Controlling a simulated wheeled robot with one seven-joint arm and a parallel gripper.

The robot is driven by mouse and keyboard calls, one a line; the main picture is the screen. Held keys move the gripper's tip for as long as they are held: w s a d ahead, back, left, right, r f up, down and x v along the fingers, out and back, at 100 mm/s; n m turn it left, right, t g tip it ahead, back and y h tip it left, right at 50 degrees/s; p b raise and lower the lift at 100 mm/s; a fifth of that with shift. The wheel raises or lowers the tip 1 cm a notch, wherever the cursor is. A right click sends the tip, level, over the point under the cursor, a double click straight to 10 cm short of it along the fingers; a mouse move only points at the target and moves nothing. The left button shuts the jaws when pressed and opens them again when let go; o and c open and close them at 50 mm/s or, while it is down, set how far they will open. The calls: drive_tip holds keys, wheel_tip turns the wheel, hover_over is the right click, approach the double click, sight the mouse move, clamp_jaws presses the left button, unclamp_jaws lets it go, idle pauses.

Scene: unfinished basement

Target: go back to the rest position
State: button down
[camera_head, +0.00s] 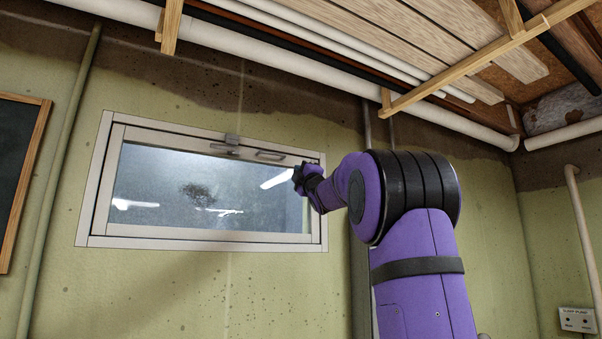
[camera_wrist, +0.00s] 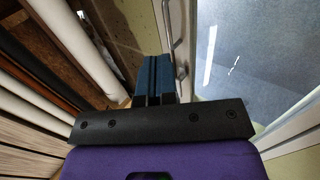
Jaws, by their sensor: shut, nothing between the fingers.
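My purple arm reaches up from the lower right in the head view. My gripper (camera_head: 298,178) is at the right part of a white-framed window (camera_head: 205,238), below and right of its bar handle (camera_head: 270,155). In the head view the gripper is small and partly hidden by my own wrist. In the wrist view the dark blue fingers (camera_wrist: 154,68) are together with nothing between them. The handle also shows in the wrist view (camera_wrist: 171,38), just beyond the fingertips; I cannot tell whether they touch. The window sash appears closed in its frame.
White and dark pipes (camera_head: 225,38) run along the ceiling above the window, with wooden beams (camera_head: 480,52) at upper right. A framed blackboard (camera_head: 12,165) hangs at left. The wall below the window is clear.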

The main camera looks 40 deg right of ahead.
drive_tip(key=shift+s+f, duration=0.15)
drive_tip(key=shift+s, duration=0.05)
drive_tip(key=s+a+f+m+g+y, duration=0.1)
drive_tip(key=s+a+f+m+g, duration=0.25)
drive_tip(key=a+f, duration=0.4)
drive_tip(key=s+a+f+m+g+y, duration=0.1)
drive_tip(key=s+a+f+m+g, duration=0.25)
drive_tip(key=a+f, duration=0.45)
drive_tip(key=s+a+f+m+g+y, duration=0.1)
drive_tip(key=s+a+f+m+g, duration=0.35)
drive_tip(key=f, duration=0.45)
drive_tip(key=s+a+f+m+g+y, duration=0.1)
drive_tip(key=s+a+f+g, duration=0.1)
drive_tip(key=s+a+f, duration=0.2)
drive_tip(key=s+a+f+m+g+y, duration=0.1)
drive_tip(key=s+a+f+g, duration=0.2)
drive_tip(key=s+f, duration=0.6)
drive_tip(key=s+a+f+m+g+y, duration=0.1)
drive_tip(key=s+a+f+g+y, duration=0.1)
drive_tip(key=s+a+f, duration=0.5)
wheel_tip(320, 180, down, 4)
drive_tip(key=shift+s+r+g, duration=0.15)
drive_tip(key=shift+r+g, duration=0.05)
drive_tip(key=shift+g, duration=0.25)
